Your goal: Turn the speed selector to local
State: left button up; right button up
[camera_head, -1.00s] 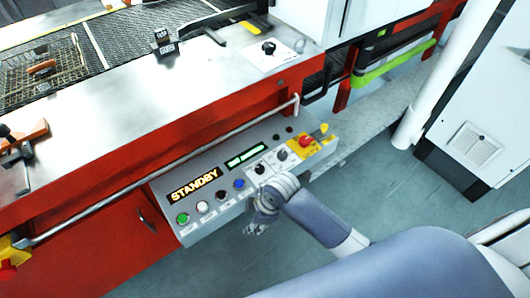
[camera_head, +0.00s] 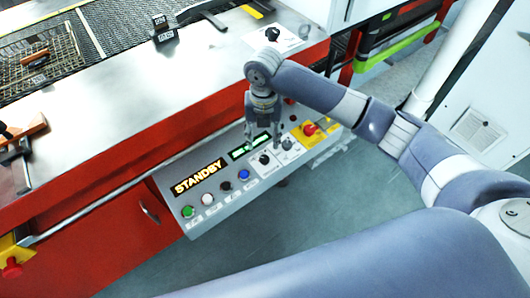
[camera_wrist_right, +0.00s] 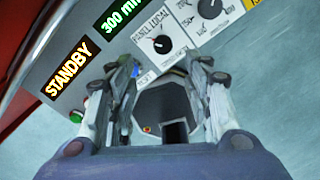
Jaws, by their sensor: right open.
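The control panel (camera_head: 215,212) slopes along the front of the red machine. A black selector knob (camera_head: 264,159) sits on a white plate; in the right wrist view this knob (camera_wrist_right: 162,44) has a label reading "PANEL LOCAL". A second black knob (camera_head: 287,144) is to its right, also in the wrist view (camera_wrist_right: 209,8). My right gripper (camera_head: 263,138) is above the panel, pointing down, open and empty. In the wrist view its fingers (camera_wrist_right: 162,68) stand either side of the first knob's line, apart from it. Exactly where the knob points is unclear. My left gripper is not in view.
An orange STANDBY display (camera_head: 199,176) and several push buttons, including a green one (camera_head: 187,211), lie left of the knobs. A red emergency button (camera_head: 310,129) on yellow is to the right. A grey rail (camera_head: 95,208) runs along the front.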

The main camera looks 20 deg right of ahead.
aim_at(265, 158)
jog(key=f, duration=1)
jog(key=shift+w+d+f, duration=0.1)
jog(key=shift+w+d, duration=0.05)
jog(key=shift+d, duration=0.05)
jog(key=shift+c, duration=0.2)
jog(key=c, duration=1)
